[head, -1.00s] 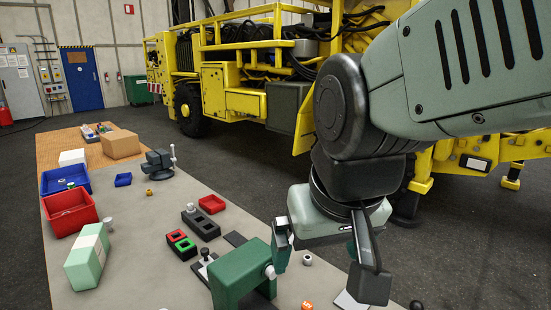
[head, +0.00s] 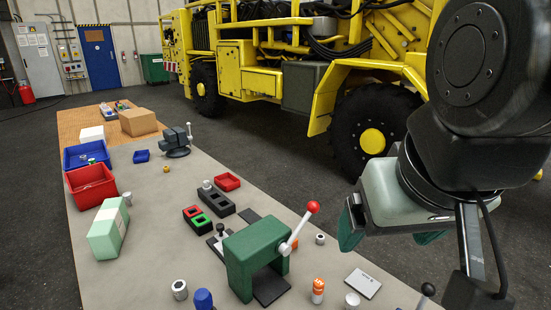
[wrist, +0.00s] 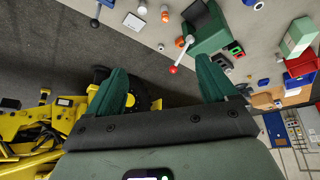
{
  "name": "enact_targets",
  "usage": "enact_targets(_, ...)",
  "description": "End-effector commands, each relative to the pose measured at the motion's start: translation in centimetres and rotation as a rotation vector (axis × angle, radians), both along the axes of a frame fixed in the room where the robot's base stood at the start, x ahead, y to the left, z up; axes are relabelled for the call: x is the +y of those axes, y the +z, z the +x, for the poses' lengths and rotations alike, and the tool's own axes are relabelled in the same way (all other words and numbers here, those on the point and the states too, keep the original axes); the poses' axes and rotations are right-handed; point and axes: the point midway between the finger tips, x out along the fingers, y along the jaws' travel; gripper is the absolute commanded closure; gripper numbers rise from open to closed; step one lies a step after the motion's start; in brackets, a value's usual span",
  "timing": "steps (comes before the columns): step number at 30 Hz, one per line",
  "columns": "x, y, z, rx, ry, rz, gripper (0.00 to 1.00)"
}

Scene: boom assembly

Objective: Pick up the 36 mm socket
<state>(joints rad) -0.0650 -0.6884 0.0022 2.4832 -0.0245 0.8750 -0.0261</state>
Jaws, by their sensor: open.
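Several silver sockets stand on the grey table, and I cannot read which one is 36 mm. One silver socket (head: 320,239) is right of the green press, another (head: 352,300) is near the front right, and a larger one (head: 180,289) is at the front left. A further small metal cylinder (head: 127,198) stands by the red bin. My gripper (head: 390,240) is open and empty, above and beyond the table's right edge, apart from every socket. In the wrist view, its spread green fingers (wrist: 162,72) have nothing between them.
The green press (head: 255,258) with a red-knobbed lever stands mid-table. Red bin (head: 91,187) and blue bin (head: 86,154) are at left. A yellow vehicle (head: 300,70) stands behind.

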Motion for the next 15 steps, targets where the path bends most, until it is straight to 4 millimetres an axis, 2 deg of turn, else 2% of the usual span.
enact_targets(5,3.4,-3.0,4.2,0.087,0.235,-0.096,0.15)
enact_targets(8,6.2,-5.5,6.5,0.132,0.401,-0.157,0.15)
enact_targets(12,10.8,-10.0,8.7,0.189,0.642,-0.232,0.15)
enact_targets(15,14.4,-13.8,9.3,0.227,0.819,-0.277,0.15)
